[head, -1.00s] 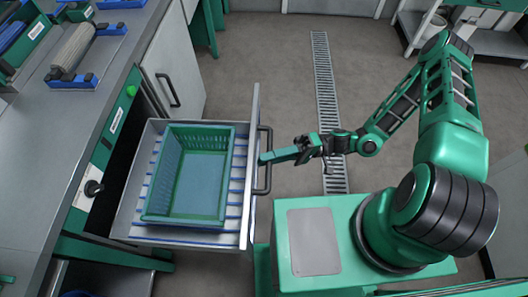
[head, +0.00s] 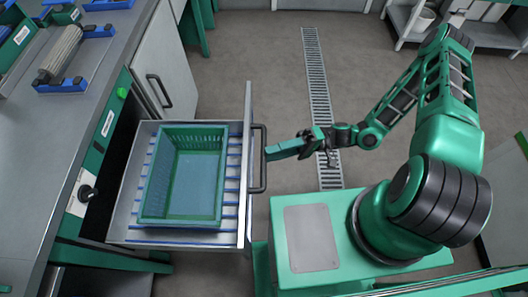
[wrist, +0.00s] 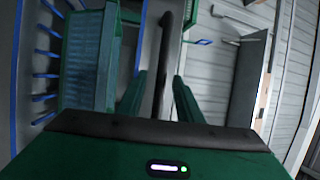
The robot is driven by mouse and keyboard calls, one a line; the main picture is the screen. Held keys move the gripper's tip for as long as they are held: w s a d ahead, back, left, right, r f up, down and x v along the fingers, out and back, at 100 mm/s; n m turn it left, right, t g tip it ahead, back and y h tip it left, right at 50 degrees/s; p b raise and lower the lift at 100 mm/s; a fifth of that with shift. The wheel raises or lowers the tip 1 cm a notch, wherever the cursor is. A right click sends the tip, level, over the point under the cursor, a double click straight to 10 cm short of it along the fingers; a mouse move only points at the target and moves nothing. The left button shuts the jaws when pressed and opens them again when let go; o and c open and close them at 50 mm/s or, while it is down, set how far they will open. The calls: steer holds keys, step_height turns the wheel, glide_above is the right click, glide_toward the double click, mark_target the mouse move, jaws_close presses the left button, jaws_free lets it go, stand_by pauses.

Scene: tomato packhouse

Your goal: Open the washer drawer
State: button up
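The washer drawer (head: 245,190) is pulled well out from under the bench at the left. Its dark bar handle (head: 263,170) stands on the front panel, and it also shows in the wrist view (wrist: 169,55). A green basket (head: 150,190) sits inside the drawer on blue-and-white slats. My gripper (head: 270,153) is just right of the handle, with its tips close to the bar. In the wrist view its two fingers (wrist: 158,98) are apart, with the handle seen between and beyond them. Nothing is held.
The bench top (head: 60,115) runs along the left, with a roller (head: 62,52) in a blue-ended holder. A black knob (head: 88,193) sits on the front panel beside the drawer. A cabinet door (head: 160,75) stands behind the drawer. The floor around the drain grate (head: 318,95) is clear.

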steer(key=v, duration=0.7)
steer(key=shift+w+d, duration=0.2)
steer(key=shift+d, duration=0.1)
steer(key=shift+f, duration=0.15)
steer(key=d+r+m+h, duration=0.2)
steer(key=d+r+h, duration=0.45)
steer(key=d, duration=0.25)
steer(key=d+r+m+h, duration=0.1)
steer(key=d+r+h, duration=0.5)
steer(key=d+h, duration=0.3)
steer(key=s+d+r+m+t+h, duration=0.1)
steer(key=s+d+r+m+t, duration=0.2)
steer(key=r, duration=0.5)
steer(key=s+d+r+m+t+h, duration=0.2)
steer(key=s+d+r+m, duration=0.2)
steer(key=s+d+r, duration=0.2)
steer(key=shift+s+r+m+t, duration=0.3)
steer(key=shift+s+r+t, duration=0.1)
steer(key=shift+s+r, duration=0.85)
